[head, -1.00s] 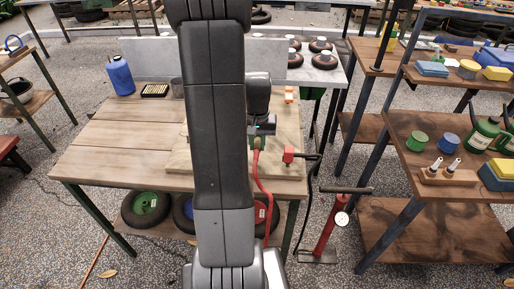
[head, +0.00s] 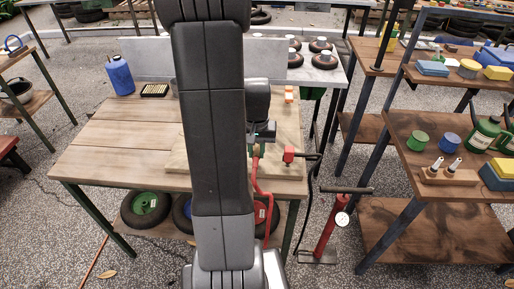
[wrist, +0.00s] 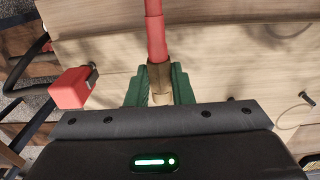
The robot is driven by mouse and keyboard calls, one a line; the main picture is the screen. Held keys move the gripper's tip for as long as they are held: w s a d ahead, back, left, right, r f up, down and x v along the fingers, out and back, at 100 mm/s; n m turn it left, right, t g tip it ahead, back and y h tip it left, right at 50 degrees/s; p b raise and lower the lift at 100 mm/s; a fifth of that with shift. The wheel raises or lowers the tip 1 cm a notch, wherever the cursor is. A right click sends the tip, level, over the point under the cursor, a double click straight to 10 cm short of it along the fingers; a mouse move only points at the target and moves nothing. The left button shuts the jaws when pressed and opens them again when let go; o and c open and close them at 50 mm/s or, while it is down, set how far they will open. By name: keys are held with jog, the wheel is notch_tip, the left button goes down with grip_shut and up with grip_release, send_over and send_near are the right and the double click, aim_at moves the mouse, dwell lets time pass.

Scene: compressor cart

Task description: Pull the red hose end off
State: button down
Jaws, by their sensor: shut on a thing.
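The red hose (head: 264,192) runs from my gripper over the near edge of the wooden table and hangs down. In the wrist view the red hose (wrist: 155,35) ends in a brass-coloured sleeve (wrist: 160,80). My gripper (wrist: 160,88) has green fingers, one on each side of this sleeve, and is shut on it. In the head view my gripper (head: 257,150) is low over the board on the table, partly behind my arm. The far tip of the hose end is hidden under the gripper body, so I cannot tell whether it still touches a fitting.
A red block (head: 289,155) with a black hose stands just right of my gripper; the red block (wrist: 70,88) is at left in the wrist view. A red floor pump (head: 325,235) stands right of the table.

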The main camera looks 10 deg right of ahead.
aim_at(256, 159)
jog(key=shift+s+a, duration=0.2)
jog(key=shift+s, duration=0.45)
jog(key=shift+s+a, duration=0.15)
jog(key=shift+s, duration=0.5)
jog(key=shift+r, duration=0.1)
notch_tip(256, 159, up, 5)
jog(key=p, duration=0.3)
jog(key=shift+p, duration=0.4)
